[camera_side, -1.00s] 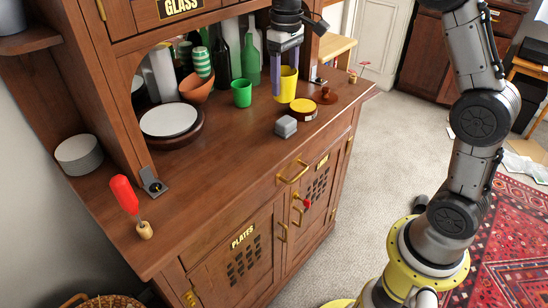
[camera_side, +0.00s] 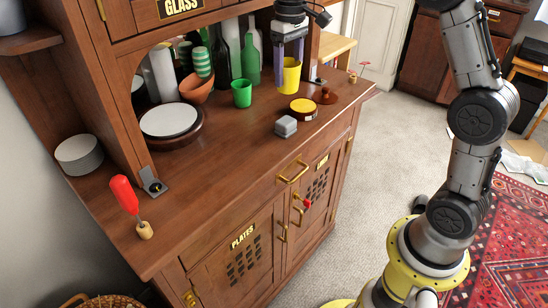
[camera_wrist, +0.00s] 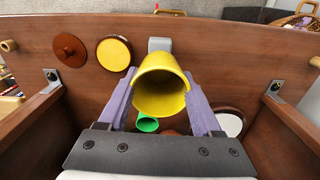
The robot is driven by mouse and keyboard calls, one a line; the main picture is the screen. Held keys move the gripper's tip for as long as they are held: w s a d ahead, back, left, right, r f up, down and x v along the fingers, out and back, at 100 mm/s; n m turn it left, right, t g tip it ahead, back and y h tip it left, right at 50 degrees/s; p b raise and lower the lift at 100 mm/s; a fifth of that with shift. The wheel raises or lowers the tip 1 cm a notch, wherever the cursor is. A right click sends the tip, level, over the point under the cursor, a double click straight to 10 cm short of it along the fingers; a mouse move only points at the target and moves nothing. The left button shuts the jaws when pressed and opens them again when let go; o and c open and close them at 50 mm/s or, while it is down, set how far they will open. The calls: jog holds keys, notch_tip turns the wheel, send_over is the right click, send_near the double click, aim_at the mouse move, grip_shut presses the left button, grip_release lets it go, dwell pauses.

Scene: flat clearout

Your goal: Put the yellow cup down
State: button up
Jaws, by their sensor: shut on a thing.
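The yellow cup (camera_side: 290,77) is upright at the right end of the cabinet's wooden counter in the side view, beyond the round yellow-topped tin. My gripper (camera_side: 287,70) comes down from above with its purple fingers on either side of the cup and is shut on it. The wrist view also shows the yellow cup (camera_wrist: 160,92) between the two fingers of my gripper (camera_wrist: 160,100), its open mouth facing the camera. I cannot tell whether the cup's base touches the counter.
A green cup (camera_side: 242,93) stands to the left, with bottles (camera_side: 252,58) behind it. The yellow-topped tin (camera_side: 303,109), a brown knobbed lid (camera_side: 325,95) and a grey block (camera_side: 285,126) lie in front. Bare counter (camera_side: 230,150) stretches front left.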

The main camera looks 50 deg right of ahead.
jog(key=shift+s+d+r, duration=0.15)
jog(key=shift+d+r, duration=0.25)
jog(key=shift+r, duration=0.3)
jog(key=shift+s+d+f, duration=0.1)
jog(key=shift+s+f, duration=0.1)
jog(key=s+a+f, duration=0.1)
jog(key=s+a, duration=0.7)
jog(key=s, duration=0.2)
jog(key=w+f, duration=0.3)
jog(key=w, duration=0.1)
jog(key=w+a+f, duration=0.1)
jog(key=w+f, duration=0.2)
jog(key=w, duration=0.2)
jog(key=w+f, duration=0.3)
jog(key=w, duration=0.1)
jog(key=shift+w+a+f, duration=0.15)
jog(key=shift+a+f, duration=0.1)
jog(key=shift+f, duration=0.05)
jog(key=shift+w+f, duration=0.15)
jog(key=shift+f, duration=1.55)
